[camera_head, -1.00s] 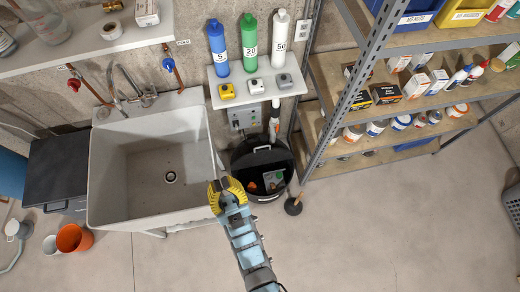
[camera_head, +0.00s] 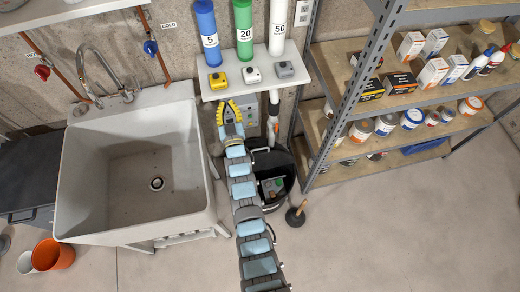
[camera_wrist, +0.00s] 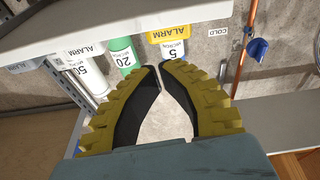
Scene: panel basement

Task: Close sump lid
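The black sump (camera_head: 288,185) stands on the floor right of the sink, with a few things visible inside it. Its black lid seems to stand raised at the rear, near a handle (camera_head: 262,149); my arm covers part of it. My gripper (camera_head: 227,101) has yellow ridged fingers and is above and left of the sump, close to the wall under the small shelf. In the wrist view, the gripper (camera_wrist: 160,68) has its tips a narrow gap apart, with nothing between the black pads. The sump and lid are not in the wrist view.
The white sink (camera_head: 145,220) is left of my arm. A small shelf (camera_head: 290,86) with alarm boxes and cylinders is just above my gripper. A grey control box (camera_head: 241,112) is behind it. A metal rack (camera_head: 335,110) and plunger (camera_head: 296,214) are to the right.

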